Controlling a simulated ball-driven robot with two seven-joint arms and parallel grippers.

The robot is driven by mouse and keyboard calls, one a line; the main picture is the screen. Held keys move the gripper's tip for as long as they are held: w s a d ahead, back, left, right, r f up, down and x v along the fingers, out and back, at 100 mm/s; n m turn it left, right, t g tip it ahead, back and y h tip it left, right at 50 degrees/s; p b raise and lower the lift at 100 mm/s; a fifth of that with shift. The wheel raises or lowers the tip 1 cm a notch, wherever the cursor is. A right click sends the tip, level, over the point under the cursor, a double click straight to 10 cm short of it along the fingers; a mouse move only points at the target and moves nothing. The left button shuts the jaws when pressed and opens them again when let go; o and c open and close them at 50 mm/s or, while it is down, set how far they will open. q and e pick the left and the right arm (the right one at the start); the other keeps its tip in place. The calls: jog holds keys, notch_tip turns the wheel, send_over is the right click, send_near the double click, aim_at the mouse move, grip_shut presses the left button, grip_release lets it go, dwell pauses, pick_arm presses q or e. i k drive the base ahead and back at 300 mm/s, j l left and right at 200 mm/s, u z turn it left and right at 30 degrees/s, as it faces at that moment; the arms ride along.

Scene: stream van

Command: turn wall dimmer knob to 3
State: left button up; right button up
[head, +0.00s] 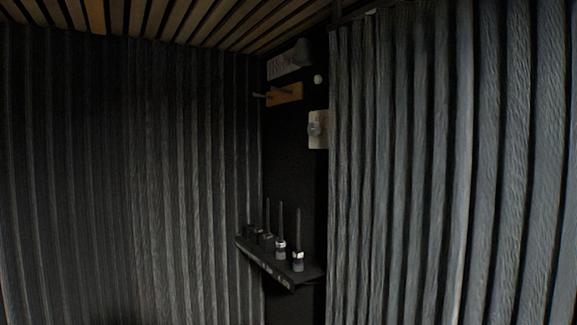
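A wall dimmer with a light plate (319,141) and a round grey knob (314,129) is on the dark wall, seen in the narrow gap beside the right curtain. The curtain edge comes close to the plate's right side. The knob's setting and any numbers are too small to read. Neither of my grippers is in the head view.
Grey pleated curtains fill the left (130,180) and right (440,170). Below the dimmer a dark shelf (272,268) holds several small devices with upright antennas (298,259).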

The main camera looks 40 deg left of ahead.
aim_at(314, 129)
jog(key=u, duration=1.1)
